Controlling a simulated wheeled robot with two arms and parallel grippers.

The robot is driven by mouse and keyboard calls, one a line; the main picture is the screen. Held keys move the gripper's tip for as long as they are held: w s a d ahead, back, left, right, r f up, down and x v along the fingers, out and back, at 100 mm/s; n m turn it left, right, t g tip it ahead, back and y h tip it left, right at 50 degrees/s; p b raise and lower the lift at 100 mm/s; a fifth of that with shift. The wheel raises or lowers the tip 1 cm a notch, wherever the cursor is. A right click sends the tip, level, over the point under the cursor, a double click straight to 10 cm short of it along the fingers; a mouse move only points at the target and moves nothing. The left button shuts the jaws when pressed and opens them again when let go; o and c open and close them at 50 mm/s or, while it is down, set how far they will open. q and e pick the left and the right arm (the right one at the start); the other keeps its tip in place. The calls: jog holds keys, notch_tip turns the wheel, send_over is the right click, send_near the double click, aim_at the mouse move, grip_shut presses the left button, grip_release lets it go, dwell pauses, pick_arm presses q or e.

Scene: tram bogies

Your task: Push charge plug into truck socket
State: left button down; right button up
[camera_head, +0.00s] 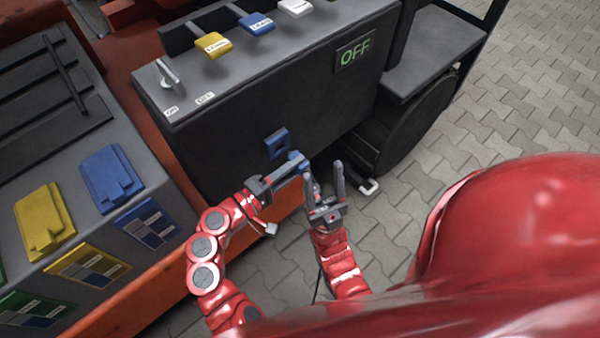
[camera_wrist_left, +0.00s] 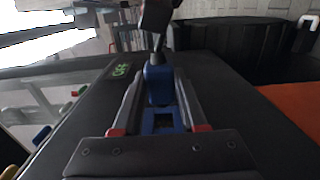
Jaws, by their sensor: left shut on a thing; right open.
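The truck socket is a blue square frame (camera_head: 277,143) on the front face of the dark box. In the left wrist view a blue frame with a dark opening (camera_wrist_left: 163,121) shows between my left fingers. My left gripper (camera_head: 298,166) is shut on the blue charge plug (camera_head: 295,157), just right of and below the socket in the head view. In the left wrist view the plug (camera_wrist_left: 158,84) sits between the fingertips, with a dark cable end above it. Whether the plug touches the socket is unclear. My right gripper (camera_head: 325,180) is open and empty, close beside the left.
A grey cabinet with yellow and blue covers (camera_head: 112,178) stands at left. A dark wheel (camera_head: 405,125) is at right. The paving at right is clear.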

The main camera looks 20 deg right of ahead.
pick_arm(q)
jog(key=shift+w+a, duration=0.25)
jog(key=shift+w, duration=0.5)
jog(key=shift+w+a, duration=0.25)
jog(key=shift+w, duration=0.45)
jog(key=shift+a+b, duration=0.1)
jog(key=shift+b, duration=0.35)
dwell(0.7)
jog(key=shift+w+a, duration=0.15)
jog(key=shift+w, duration=0.2)
dwell(0.4)
jog(key=shift+c, duration=1.8)
grip_release()
jog(key=v, duration=1.7)
jog(key=shift+a, duration=0.15)
jog(key=shift+s+r, duration=0.1)
